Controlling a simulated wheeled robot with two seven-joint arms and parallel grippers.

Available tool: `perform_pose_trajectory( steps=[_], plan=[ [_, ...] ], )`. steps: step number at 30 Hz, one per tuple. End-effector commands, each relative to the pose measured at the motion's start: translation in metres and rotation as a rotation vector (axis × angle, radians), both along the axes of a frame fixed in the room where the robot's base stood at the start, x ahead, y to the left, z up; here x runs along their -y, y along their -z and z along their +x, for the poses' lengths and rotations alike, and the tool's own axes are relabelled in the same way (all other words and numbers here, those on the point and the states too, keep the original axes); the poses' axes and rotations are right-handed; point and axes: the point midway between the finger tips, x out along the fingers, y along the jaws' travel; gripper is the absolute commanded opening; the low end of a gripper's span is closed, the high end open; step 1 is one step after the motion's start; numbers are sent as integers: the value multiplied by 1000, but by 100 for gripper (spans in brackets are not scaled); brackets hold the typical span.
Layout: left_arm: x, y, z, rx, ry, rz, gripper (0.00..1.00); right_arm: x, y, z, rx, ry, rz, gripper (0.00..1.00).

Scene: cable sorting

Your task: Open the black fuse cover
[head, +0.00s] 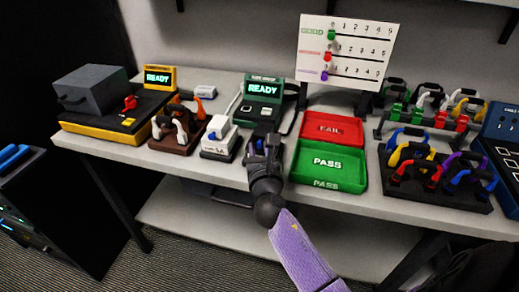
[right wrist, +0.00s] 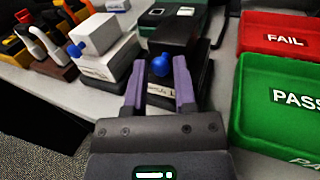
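The black fuse cover (right wrist: 178,34) tops a small dark unit with a pale label, with a blue knob (right wrist: 161,64) on its near side. In the right wrist view, the purple fingers of my right gripper (right wrist: 161,84) stand apart on either side of the knob and the unit's front; contact cannot be told. In the head view my right gripper (head: 264,145) reaches over the bench edge and hides most of this unit. A white-covered unit (head: 220,131) with its own blue knob stands just left. My left gripper is not in view.
The red FAIL tray (head: 332,117) and green PASS tray (head: 300,178) stand close on the right. A green READY tester (head: 263,88) is behind. A brown cable holder (head: 166,143) and yellow-based tester (head: 85,127) are left. Cable racks (head: 440,200) fill the right side.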

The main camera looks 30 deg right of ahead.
Motion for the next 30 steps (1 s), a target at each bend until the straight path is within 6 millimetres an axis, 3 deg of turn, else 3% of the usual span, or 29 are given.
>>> perform_pose_trajectory(
  steps=[1,4,5,30],
  plan=[
    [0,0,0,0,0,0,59,0,0,0,0,0,0,22],
    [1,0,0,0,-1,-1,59,0,0,0,0,0,0,1],
    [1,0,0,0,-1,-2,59,0,0,0,0,0,0,0],
    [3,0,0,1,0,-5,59,-1,1,0,-1,-1,0,0]
  ],
)
